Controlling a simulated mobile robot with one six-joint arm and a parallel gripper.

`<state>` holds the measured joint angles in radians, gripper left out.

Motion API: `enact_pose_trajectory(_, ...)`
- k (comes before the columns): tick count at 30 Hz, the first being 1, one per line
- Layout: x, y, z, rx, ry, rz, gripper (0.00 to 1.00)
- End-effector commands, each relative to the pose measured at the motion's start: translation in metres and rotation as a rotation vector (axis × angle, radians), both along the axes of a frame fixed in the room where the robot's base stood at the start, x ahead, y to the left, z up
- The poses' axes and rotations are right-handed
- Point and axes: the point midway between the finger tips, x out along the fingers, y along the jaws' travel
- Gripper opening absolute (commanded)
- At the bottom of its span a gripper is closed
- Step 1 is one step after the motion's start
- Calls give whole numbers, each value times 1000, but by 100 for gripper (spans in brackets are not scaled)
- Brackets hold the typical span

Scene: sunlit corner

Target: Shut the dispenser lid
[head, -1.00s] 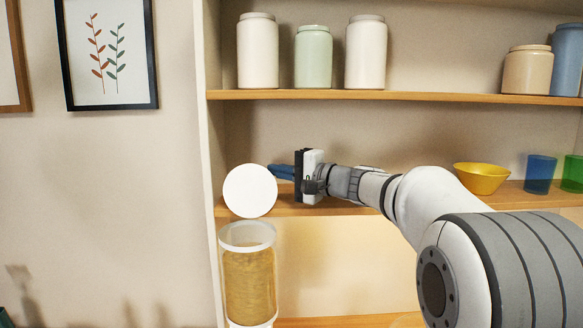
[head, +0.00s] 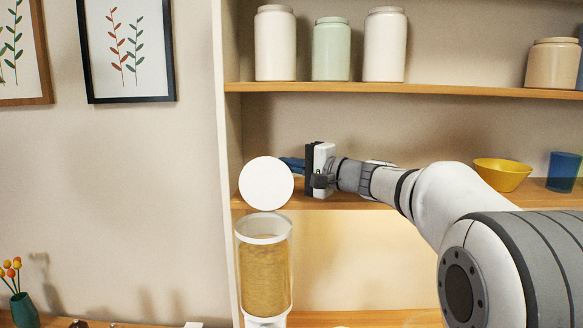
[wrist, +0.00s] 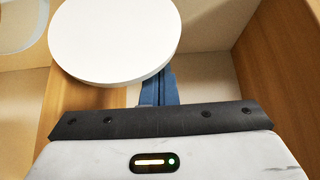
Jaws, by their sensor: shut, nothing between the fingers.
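The dispenser (head: 264,275) is a clear cylinder with a white rim and tan grain-like contents, at the lower left of the shelf unit in the head view. Its round white lid (head: 266,184) stands up open above the rim, its flat face toward the head camera. My gripper (head: 284,163) is shut and empty, its blue fingers just right of the lid and partly hidden behind its upper right edge. In the wrist view the lid (wrist: 115,38) covers part of the fingers (wrist: 158,92). I cannot tell whether they touch it.
The shelf (head: 400,89) above holds several jars. A yellow bowl (head: 502,174) and a blue cup (head: 563,171) stand on the middle shelf at the right. A vase of flowers (head: 22,305) is at the lower left.

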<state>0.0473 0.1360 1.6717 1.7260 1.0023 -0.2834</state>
Motion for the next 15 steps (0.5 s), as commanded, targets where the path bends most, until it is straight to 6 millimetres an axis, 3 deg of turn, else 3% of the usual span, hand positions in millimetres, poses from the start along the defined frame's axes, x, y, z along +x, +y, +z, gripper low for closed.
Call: enact_pose_trajectory(15,-27,1,-2,0,0,1,0)
